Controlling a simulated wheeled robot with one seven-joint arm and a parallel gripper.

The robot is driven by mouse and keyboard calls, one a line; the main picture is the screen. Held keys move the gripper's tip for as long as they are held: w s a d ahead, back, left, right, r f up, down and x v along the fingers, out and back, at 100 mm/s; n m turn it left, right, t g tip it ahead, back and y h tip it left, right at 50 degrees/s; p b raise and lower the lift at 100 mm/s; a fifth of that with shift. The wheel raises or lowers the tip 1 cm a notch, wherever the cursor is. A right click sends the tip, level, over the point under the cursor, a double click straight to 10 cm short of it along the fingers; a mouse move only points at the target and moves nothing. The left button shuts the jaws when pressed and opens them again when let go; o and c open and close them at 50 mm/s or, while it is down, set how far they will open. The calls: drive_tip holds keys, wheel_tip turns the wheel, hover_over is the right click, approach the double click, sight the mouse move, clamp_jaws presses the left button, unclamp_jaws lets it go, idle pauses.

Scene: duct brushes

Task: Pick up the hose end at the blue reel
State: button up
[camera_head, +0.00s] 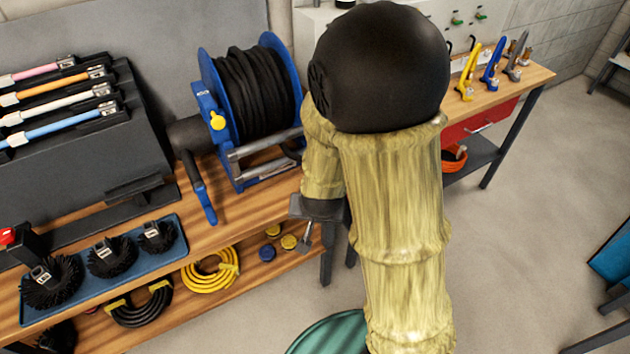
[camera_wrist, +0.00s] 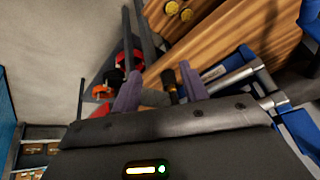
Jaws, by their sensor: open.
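The blue reel (camera_head: 207,68) stands on the wooden bench, wound with black hose (camera_head: 250,88). Its blue frame also shows at the right of the wrist view (camera_wrist: 297,128). In the wrist view a short dark piece with a brassy band, which looks like the hose end (camera_wrist: 171,84), shows between the fingers of my gripper (camera_wrist: 160,88). The fingers are apart, and I cannot tell whether either touches it. In the head view my gripper (camera_head: 307,222) is at the bench's front edge, just right of and below the reel; my arm hides part of this area.
Left of the reel are a rack of coloured rods (camera_head: 60,110) and a blue tray (camera_head: 175,250) of round black brushes. Coiled hoses (camera_head: 212,270) lie on the lower shelf. A second bench with coloured-handled tools (camera_head: 490,65) stands right. The floor (camera_head: 540,190) there is open.

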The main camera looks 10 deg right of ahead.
drive_tip(key=w+a+f+m+t+h+b, duration=0.2)
drive_tip(key=w+f+t+h+b, duration=0.3)
drive_tip(key=t, duration=0.5)
drive_tip(key=a+f+h+b, duration=0.1)
drive_tip(key=h+b, duration=0.1)
drive_tip(key=b, duration=0.1)
drive_tip(key=shift+w+f+t+h, duration=0.15)
drive_tip(key=shift+w+t+h, duration=0.15)
drive_tip(key=shift+w+h, duration=0.1)
drive_tip(key=x, duration=1.1)
drive_tip(key=shift+d+p, duration=0.2)
drive_tip(key=shift+p, duration=0.2)
drive_tip(key=shift+w, duration=0.4)
